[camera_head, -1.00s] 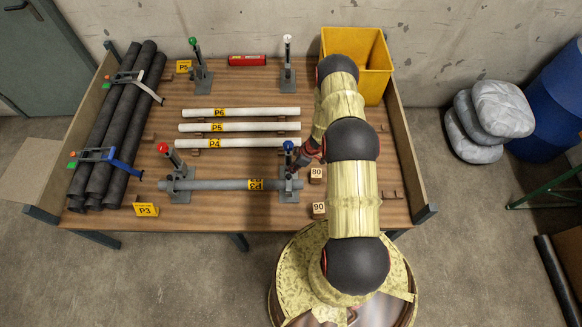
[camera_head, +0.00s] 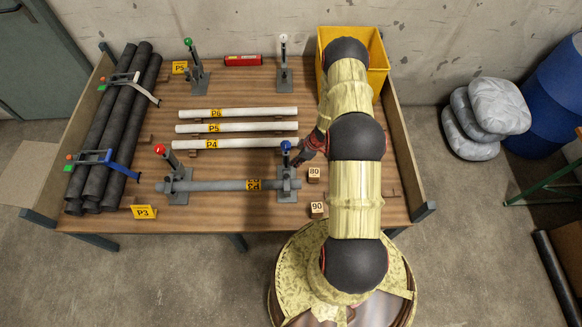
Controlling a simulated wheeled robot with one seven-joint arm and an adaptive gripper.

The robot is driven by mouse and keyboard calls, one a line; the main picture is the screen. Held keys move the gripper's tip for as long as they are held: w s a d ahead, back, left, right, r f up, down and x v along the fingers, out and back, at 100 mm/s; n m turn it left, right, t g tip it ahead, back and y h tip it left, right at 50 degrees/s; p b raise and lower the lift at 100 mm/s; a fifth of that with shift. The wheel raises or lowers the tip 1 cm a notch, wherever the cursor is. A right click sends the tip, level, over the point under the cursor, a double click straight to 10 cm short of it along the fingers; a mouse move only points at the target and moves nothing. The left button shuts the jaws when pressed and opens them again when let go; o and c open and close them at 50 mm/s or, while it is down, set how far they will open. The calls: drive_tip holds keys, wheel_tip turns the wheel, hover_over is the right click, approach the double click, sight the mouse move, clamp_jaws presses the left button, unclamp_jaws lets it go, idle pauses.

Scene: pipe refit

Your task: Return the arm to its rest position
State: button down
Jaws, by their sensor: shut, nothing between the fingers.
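My gripper (camera_head: 304,152) is shut and empty in the head view. It is dark and small, left of my arm and close to the blue-knobbed clamp (camera_head: 287,177); I cannot tell whether the two touch. My arm reaches up across the right part of the workbench (camera_head: 160,215), with its elbow over the yellow bin. A grey pipe (camera_head: 218,186) lies across the blue-knobbed clamp and the red-knobbed clamp (camera_head: 176,178).
White pipes (camera_head: 240,127) lie mid-bench, above the grey pipe. The yellow bin (camera_head: 377,60) stands back right. Blocks marked 80 (camera_head: 314,175) and 90 (camera_head: 317,210) sit near my arm. Green-knobbed (camera_head: 197,72) and white-knobbed (camera_head: 284,68) clamps stand behind.

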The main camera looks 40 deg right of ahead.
drive_tip(key=v, duration=0.6)
